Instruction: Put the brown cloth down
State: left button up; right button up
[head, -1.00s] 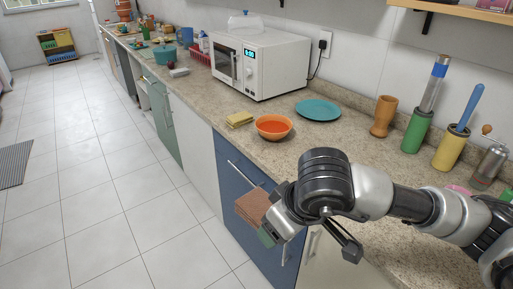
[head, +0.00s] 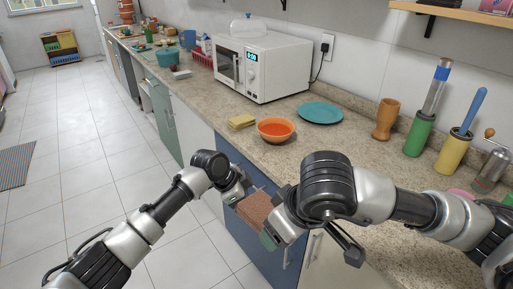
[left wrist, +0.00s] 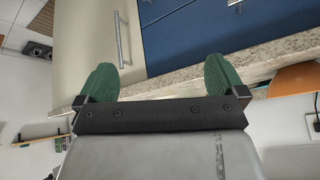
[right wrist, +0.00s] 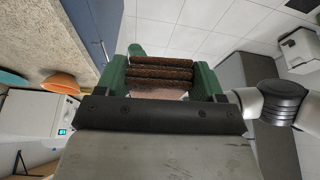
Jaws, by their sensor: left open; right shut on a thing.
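The brown cloth (head: 255,207) is folded and hangs in front of the blue cabinet in the head view. My right gripper (head: 268,228) is shut on it, and the folded layers show between its green fingers in the right wrist view (right wrist: 162,72). My left gripper (head: 238,190) is just left of the cloth in the head view. Its green fingers are spread and empty in the left wrist view (left wrist: 160,78), which shows cabinet fronts and the counter edge but no cloth. Whether the left fingers touch the cloth cannot be told.
The speckled counter (head: 345,155) carries an orange bowl (head: 276,131), a yellow folded cloth (head: 242,121), a teal plate (head: 321,113) and a white microwave (head: 262,66). The blue cabinet (head: 228,160) stands below the counter edge. Bare counter lies right of the bowl. The tiled floor is open at left.

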pick_arm(q)
jog(key=s+d+r+m+g+y, duration=0.1)
jog(key=s+r+m, duration=0.15)
jog(key=r, duration=0.55)
jog(key=s+d+r+m+g, duration=0.15)
jog(key=r+m, duration=0.25)
jog(key=r, duration=0.4)
pick_arm(e)
jog(key=shift+s, duration=0.1)
pick_arm(q)
jog(key=m+y, duration=0.5)
jog(key=m, duration=0.1)
send_near(257, 197)
jog(key=shift+n+t, duration=0.25)
jog(key=f, duration=1)
jog(key=shift+s+f, duration=0.1)
jog(key=shift+s, duration=0.1)
jog(key=shift+d, duration=0.1)
jog(key=c, duration=1)
pick_arm(e)
jog(key=shift+a, duration=0.15)
pick_arm(q)
jog(key=shift+c, duration=0.4)
pick_arm(e)
jog(key=o, duration=0.9)
jog(key=shift+o, duration=0.5)
